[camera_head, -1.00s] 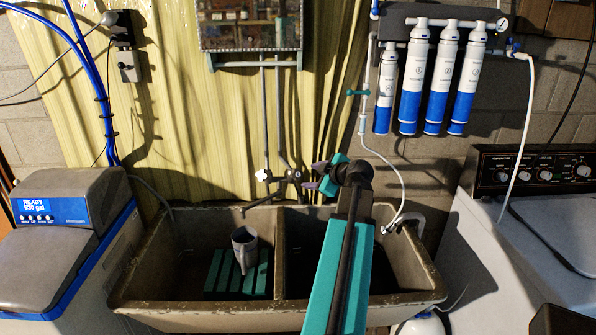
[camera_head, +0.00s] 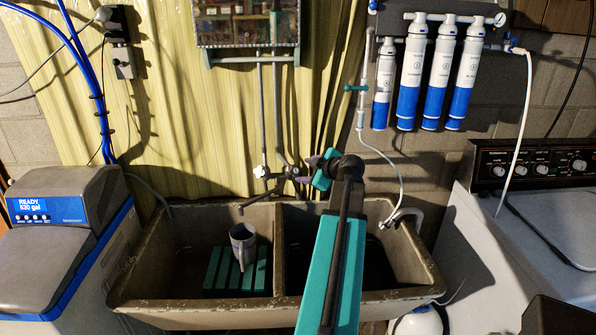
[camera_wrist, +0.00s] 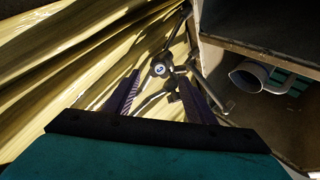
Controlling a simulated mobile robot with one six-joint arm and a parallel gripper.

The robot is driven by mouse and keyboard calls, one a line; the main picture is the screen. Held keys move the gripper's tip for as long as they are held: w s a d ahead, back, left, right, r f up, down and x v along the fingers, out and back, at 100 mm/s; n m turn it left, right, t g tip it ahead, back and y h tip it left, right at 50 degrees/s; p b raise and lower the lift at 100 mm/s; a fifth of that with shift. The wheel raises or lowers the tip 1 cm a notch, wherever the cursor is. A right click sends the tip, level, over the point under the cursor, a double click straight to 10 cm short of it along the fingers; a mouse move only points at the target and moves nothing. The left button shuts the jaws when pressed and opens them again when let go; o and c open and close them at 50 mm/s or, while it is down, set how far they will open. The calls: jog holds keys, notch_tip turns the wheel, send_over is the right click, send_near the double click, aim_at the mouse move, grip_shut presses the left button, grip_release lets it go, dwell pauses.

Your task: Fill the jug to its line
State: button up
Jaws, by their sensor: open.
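A grey-white jug (camera_head: 243,243) stands upright on a green slatted rack (camera_head: 222,272) in the left basin of the sink; its fill line cannot be made out. The jug also shows in the wrist view (camera_wrist: 248,76). The faucet (camera_head: 275,186) is on the wall above the basins, its spout (camera_head: 243,208) over the left basin's back edge. A round white handle (camera_wrist: 160,69) on the faucet shows between my fingers in the wrist view. My gripper (camera_head: 314,172) is open and empty, just right of the faucet; in the wrist view its two fingers (camera_wrist: 163,92) point at the faucet.
The two-basin sink (camera_head: 290,309) spans the middle. A water softener (camera_head: 70,220) stands left and a washer (camera_head: 540,200) right. Filter cylinders (camera_head: 437,85) hang on the right wall, with a white hose (camera_head: 385,165) running to the right basin. A yellow curtain (camera_head: 165,90) hangs behind.

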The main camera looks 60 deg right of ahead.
aim_at(296, 171)
jog(key=shift+p+x, duration=1.5)
jog(key=shift+x, duration=1.8)
jog(key=shift+f, duration=0.1)
jog(key=c, duration=0.6)
